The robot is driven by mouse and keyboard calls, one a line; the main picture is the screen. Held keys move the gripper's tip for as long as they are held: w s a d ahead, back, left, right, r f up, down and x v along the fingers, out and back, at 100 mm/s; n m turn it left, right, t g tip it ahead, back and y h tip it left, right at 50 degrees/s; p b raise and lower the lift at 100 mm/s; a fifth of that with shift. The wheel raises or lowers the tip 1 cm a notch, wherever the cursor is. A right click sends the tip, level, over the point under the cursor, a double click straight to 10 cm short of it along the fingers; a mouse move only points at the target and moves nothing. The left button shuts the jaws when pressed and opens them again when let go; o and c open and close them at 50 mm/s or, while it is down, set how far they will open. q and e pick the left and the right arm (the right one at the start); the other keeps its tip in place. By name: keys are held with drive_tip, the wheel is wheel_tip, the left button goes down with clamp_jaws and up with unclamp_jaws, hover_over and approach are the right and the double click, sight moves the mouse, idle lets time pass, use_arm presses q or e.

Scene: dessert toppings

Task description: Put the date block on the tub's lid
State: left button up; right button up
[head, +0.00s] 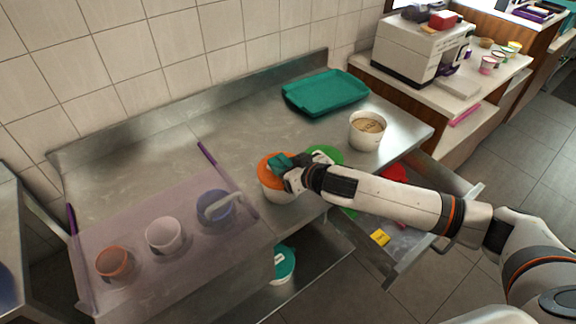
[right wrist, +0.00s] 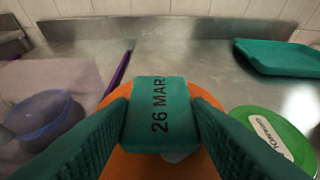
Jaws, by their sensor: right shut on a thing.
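My right gripper (head: 286,172) is shut on the teal date block (right wrist: 160,112), which reads "26 MAR" in the right wrist view. In the head view the block (head: 279,162) is at the orange lid (head: 266,170) of a white tub (head: 277,195). In the right wrist view the orange lid (right wrist: 158,166) spreads out behind and below the block, between the two fingers. I cannot tell whether the block touches the lid. My left gripper is not in view.
A green lid (head: 326,154) is just right of the tub. An open white tub (head: 367,131) with beige contents and a teal tray (head: 325,93) stand farther back. Left, cups including a white one (head: 165,235) sit behind a clear guard. An open drawer (head: 385,255) is below right.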

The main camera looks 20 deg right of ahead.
drive_tip(key=shift+f, duration=0.25)
drive_tip(key=shift+f, duration=0.15)
drive_tip(key=o, duration=1)
drive_tip(key=shift+r, duration=0.4)
drive_tip(key=shift+b+v, duration=1)
drive_tip(key=shift+v, duration=4.95)
drive_tip(key=shift+f, duration=0.15)
